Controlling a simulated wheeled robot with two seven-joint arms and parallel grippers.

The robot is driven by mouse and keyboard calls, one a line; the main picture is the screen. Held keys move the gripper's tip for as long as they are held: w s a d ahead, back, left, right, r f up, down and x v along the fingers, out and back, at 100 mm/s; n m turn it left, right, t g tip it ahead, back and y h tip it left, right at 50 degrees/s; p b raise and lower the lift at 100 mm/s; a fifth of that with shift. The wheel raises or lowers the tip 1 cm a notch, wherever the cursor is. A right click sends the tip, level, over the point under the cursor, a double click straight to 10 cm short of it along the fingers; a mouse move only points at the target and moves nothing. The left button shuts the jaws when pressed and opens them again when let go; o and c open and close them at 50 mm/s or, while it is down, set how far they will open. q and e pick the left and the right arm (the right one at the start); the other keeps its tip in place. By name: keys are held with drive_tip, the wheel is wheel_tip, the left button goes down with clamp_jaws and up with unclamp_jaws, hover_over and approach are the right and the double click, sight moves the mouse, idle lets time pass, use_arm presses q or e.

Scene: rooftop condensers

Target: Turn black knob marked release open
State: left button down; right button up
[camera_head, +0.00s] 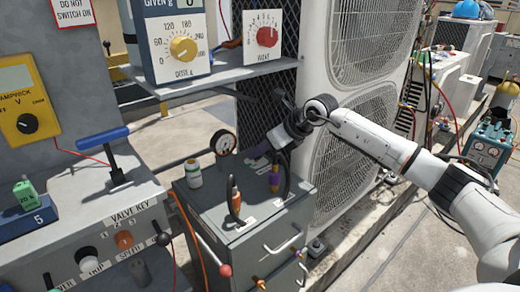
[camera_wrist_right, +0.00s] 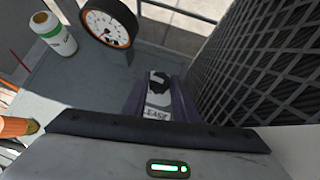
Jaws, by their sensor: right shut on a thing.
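The black knob (camera_wrist_right: 159,82) shows in the right wrist view, standing on the grey cabinet top above a white label (camera_wrist_right: 157,113) on which "LEASE" can be read. My right gripper (camera_wrist_right: 160,100) has its dark purple-grey fingers on either side of the knob and is shut on it. In the head view my right gripper (camera_head: 259,151) reaches in from the right to the back of the grey cabinet (camera_head: 235,243), where the knob is hidden behind the gripper and the nearby parts. My left gripper is in neither view.
A round gauge (camera_head: 223,142) and a white-green canister (camera_head: 193,174) stand left of my right gripper. Orange-tipped (camera_head: 235,193) and purple-banded (camera_head: 274,178) cable plugs stand in front. A dial shelf (camera_head: 225,75) hangs above, with mesh (camera_wrist_right: 265,60) and condensers (camera_head: 355,100) close right.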

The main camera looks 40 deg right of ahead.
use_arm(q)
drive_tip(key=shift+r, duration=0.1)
use_arm(e)
drive_tip(key=o, duration=1)
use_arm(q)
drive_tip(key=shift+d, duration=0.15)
use_arm(e)
drive_tip(key=shift+o, duration=0.2)
drive_tip(key=v, duration=0.4)
drive_tip(key=shift+s+d+r+p, duration=0.15)
drive_tip(key=shift+s+r+p, duration=0.1)
drive_tip(key=shift+p, duration=0.15)
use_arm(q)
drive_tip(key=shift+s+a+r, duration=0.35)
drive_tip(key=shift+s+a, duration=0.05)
use_arm(e)
drive_tip(key=v, duration=0.5)
drive_tip(key=shift+s+r, duration=0.25)
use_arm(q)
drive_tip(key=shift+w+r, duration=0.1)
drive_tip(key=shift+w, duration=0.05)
